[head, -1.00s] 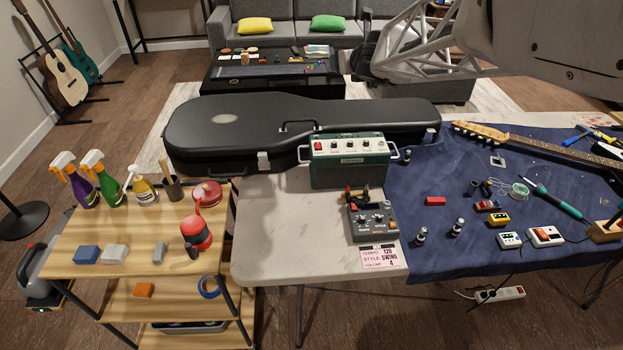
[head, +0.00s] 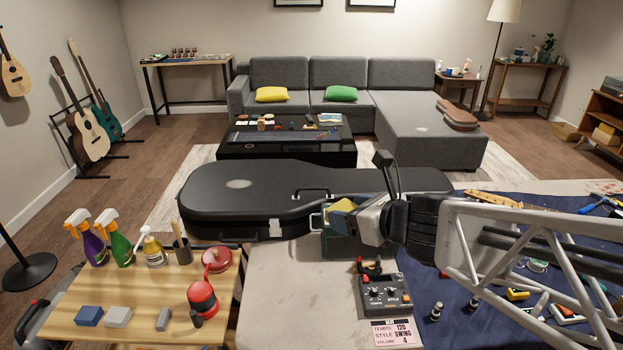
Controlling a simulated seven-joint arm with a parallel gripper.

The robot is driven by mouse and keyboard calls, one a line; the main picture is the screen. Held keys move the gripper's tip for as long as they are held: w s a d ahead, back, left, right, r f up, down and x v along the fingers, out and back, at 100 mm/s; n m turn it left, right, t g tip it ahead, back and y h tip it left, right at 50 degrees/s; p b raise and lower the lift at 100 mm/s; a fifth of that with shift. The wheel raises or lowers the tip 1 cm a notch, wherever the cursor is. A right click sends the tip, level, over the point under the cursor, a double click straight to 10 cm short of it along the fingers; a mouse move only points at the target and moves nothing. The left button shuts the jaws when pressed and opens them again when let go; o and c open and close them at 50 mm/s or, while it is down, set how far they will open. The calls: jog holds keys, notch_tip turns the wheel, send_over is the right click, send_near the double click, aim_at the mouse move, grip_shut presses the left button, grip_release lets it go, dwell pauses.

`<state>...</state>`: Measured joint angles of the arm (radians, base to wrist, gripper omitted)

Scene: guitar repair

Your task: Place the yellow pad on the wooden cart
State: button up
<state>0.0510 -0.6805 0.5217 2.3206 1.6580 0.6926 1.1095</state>
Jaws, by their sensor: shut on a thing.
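The yellow pad (head: 342,205) shows as a small yellow patch between the jaws of my gripper (head: 352,212). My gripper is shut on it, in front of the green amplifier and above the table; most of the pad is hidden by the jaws. The wooden cart (head: 135,305) stands at the lower left, with its top in view. My gripper is well to the right of the cart and apart from it.
Spray bottles (head: 117,236), a red container (head: 202,300) and several small blocks (head: 118,317) stand on the cart top, with bare wood between them. A black guitar case (head: 240,200) and a grey effects box (head: 387,294) lie on the table (head: 290,275).

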jog(key=s+a+f, duration=0.1)
jog(key=s+f, duration=0.1)
jog(key=s, duration=0.3)
notch_tip(320, 180, down, 31)
jog(key=shift+r+n+g+y, duration=0.15)
jog(key=shift+n+g+y, duration=0.15)
jog(key=shift+n+y, duration=0.1)
dwell(0.6)
send_over(320, 301)
jog(key=shift+f, duration=0.7)
jog(key=shift+f, duration=0.15)
jog(key=shift+f, duration=1.65)
jog(key=shift+f, duration=0.1)
